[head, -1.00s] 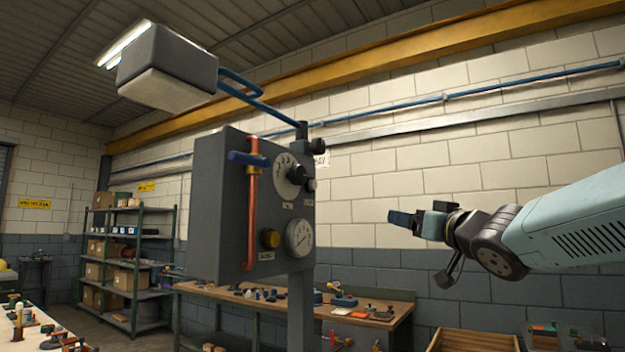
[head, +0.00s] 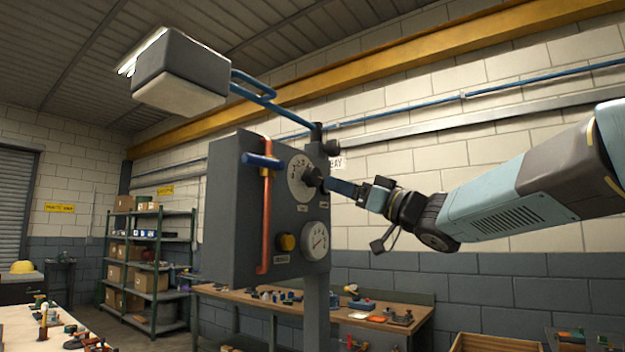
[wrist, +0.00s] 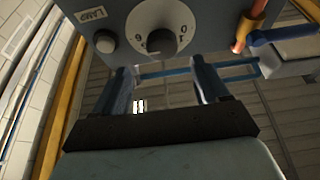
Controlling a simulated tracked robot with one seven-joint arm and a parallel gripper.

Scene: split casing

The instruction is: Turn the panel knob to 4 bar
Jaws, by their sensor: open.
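The grey panel (head: 232,215) stands in the middle of the head view. Its knob (head: 312,176) is dark and sits on a white numbered dial (head: 296,190). In the wrist view the knob (wrist: 161,42) is ahead of my gripper (wrist: 166,78), roughly between the lines of the two fingers. The fingers are apart with nothing between them. In the head view my gripper (head: 334,186) reaches in from the right, its tips close to the knob. Whether they touch it I cannot tell. The knob's exact setting is not readable.
A round gauge (head: 316,241) and a yellow button (head: 287,242) are below the dial. A blue-handled valve (head: 262,161) on a copper pipe (head: 266,225) is at the left. A lamp button (wrist: 105,42) is beside the dial. A lamp head (head: 180,75) hangs above.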

